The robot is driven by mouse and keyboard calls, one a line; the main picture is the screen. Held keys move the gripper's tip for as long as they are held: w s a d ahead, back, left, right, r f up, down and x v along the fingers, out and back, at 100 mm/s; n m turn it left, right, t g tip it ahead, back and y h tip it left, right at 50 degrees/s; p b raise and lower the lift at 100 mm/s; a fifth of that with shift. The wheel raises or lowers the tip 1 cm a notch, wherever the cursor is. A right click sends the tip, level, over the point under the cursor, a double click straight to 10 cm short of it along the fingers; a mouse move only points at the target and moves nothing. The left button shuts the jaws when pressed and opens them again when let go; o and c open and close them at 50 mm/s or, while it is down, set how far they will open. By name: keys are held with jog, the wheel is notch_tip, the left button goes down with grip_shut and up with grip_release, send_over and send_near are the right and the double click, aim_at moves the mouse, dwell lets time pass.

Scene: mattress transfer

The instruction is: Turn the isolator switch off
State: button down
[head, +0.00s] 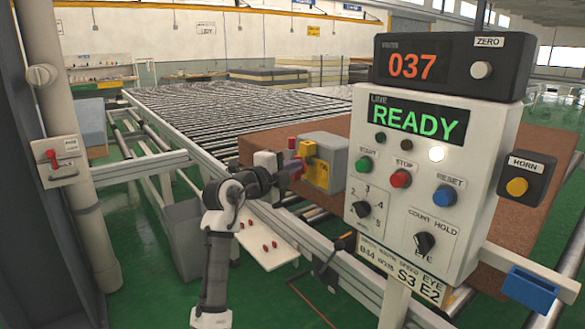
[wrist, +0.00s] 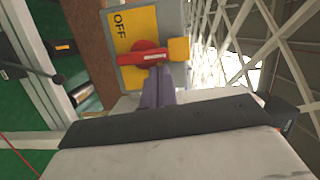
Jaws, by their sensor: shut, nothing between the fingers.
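The isolator switch is a grey box with a yellow plate (head: 317,170) and a red rotary handle, left of the control panel. In the wrist view the grey box (wrist: 178,18), the yellow plate (wrist: 135,30) and the red handle (wrist: 130,58) fill the upper middle. The handle lies crosswise in that picture, with "OFF" printed on the plate at upper left. My gripper (head: 292,170) is shut and empty, at the front of the switch. Its fingertips (wrist: 156,72) are right at the handle; I cannot tell if they touch it. They hide part of the handle.
The control panel (head: 480,150) with buttons and knobs stands close on the right. A roller conveyor (head: 230,105) runs behind, with a brown slab (head: 252,150) on it. A small white shelf with red pegs (head: 275,256) is below my gripper. Another red lever box (head: 60,165) is on the left post.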

jog(key=shift+w+a+r+n, duration=0.1)
jog(key=shift+a+r+n, duration=0.1)
jog(key=shift+n, duration=0.6)
jog(key=shift+w+a+r+n+g+p, duration=0.25)
jog(key=shift+n+g+p, duration=0.3)
jog(key=shift+n, duration=0.65)
jog(key=shift+w+a+r+n+g+p, duration=0.1)
jog(key=shift+w+n+g+p, duration=0.4)
jog(key=shift+n, duration=0.7)
jog(key=shift+w+a+r+n+g+p, duration=0.2)
jog(key=shift+n+g+p, duration=0.15)
jog(key=shift+n+p, duration=0.6)
jog(key=n, duration=0.2)
jog(key=shift+w+a+f+n+g, duration=0.2)
jog(key=shift+w+a+n+g, duration=0.1)
jog(key=shift+w+n, duration=0.05)
jog(key=shift+w+a+f+b, duration=0.2)
jog(key=shift+w+a+b, duration=0.15)
jog(key=shift+b, duration=0.3)
